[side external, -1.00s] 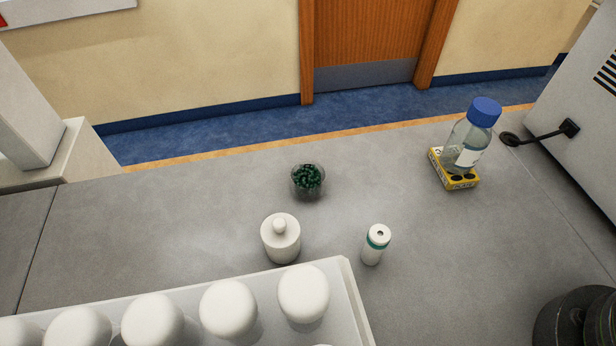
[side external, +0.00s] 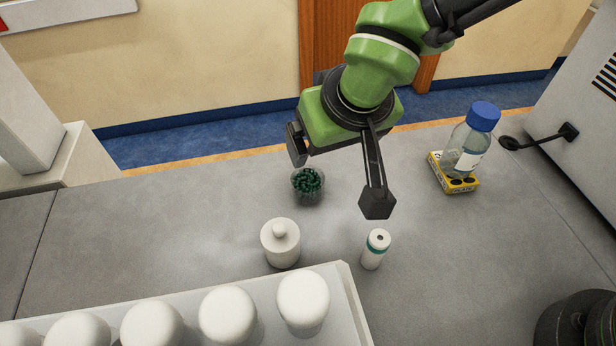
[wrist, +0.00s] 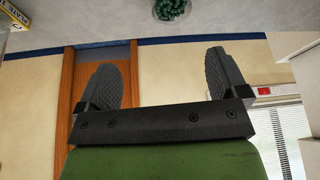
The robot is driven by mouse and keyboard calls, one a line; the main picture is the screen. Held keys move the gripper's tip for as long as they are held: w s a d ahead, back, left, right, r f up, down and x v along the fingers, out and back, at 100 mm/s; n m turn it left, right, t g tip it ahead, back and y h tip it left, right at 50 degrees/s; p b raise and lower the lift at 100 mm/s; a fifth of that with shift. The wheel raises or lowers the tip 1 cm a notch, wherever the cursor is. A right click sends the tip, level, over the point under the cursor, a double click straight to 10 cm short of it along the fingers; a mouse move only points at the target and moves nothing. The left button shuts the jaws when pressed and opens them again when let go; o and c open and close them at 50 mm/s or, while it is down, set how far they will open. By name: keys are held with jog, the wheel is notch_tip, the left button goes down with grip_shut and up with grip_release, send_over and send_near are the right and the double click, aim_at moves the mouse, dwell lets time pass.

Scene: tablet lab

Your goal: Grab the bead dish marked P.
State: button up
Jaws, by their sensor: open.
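A small clear dish of dark green beads (side external: 308,186) stands on the grey bench near its middle. No letter P can be read on it. In the wrist view the beads (wrist: 172,9) show at the top edge, cut off by the frame. My gripper (side external: 337,174) is open and empty, its fingers spread wide. In the side view the dish appears between and just below the fingers, nearer the left one. My gripper (wrist: 164,82) also shows open in the wrist view, with nothing between its pads.
A white stoppered bottle (side external: 281,244) and a small white vial with a green band (side external: 375,250) stand in front of the dish. A white rack (side external: 348,300) holds several white jars.

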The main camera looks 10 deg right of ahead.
send_over(308, 179)
jog(key=s, duration=0.2)
jog(key=f, duration=0.5)
jog(key=shift+s+d+f, duration=0.1)
jog(key=shift+d+f, duration=0.25)
jog(key=shift+f, duration=0.05)
jog(key=shift+x, duration=3.05)
jog(key=shift+a, duration=0.15)
jog(key=c, duration=1)
